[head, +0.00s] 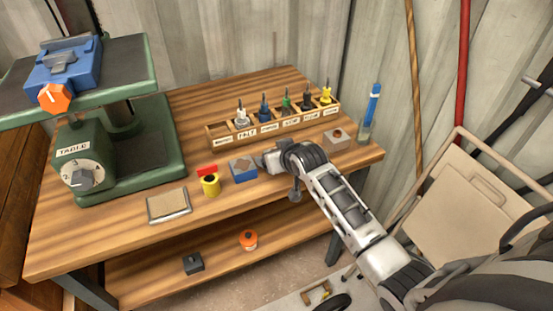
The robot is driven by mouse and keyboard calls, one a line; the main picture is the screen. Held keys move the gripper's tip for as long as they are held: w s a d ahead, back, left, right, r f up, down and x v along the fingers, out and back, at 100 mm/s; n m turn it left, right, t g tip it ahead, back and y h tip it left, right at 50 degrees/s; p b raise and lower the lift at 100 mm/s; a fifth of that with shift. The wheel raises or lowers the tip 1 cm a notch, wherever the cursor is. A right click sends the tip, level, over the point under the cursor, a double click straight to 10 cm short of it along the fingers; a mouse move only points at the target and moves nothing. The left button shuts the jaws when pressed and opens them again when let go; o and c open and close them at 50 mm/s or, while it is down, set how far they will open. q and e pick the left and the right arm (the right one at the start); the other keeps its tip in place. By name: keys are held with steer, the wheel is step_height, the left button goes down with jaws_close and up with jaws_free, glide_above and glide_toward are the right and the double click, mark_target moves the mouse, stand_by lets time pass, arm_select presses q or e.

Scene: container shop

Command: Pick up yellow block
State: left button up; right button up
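The yellow block (210,186) stands on the wooden workbench near its front edge, left of centre. It looks rounded, with a dark spot on its face. My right gripper (264,161) reaches in from the right, low over the bench. It is to the right of the yellow block and apart from it, beside a blue and grey block (243,176) that stands between them. Its fingers are small and partly hidden, so their opening does not show. My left gripper is not in view.
A labelled wooden rack (222,139) with several coloured bits stands behind. A green drill press (130,165) fills the bench's left side. An orange item (248,239) and dark block (193,263) are on the lower shelf.

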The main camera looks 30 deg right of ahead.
steer(key=shift+w+f, duration=0.25)
steer(key=shift+w, duration=0.05)
steer(key=shift+c, duration=0.3)
steer(key=c, duration=1.5)
steer(key=shift+r, duration=0.2)
steer(key=shift+c, duration=0.8)
steer(key=shift+r, duration=0.1)
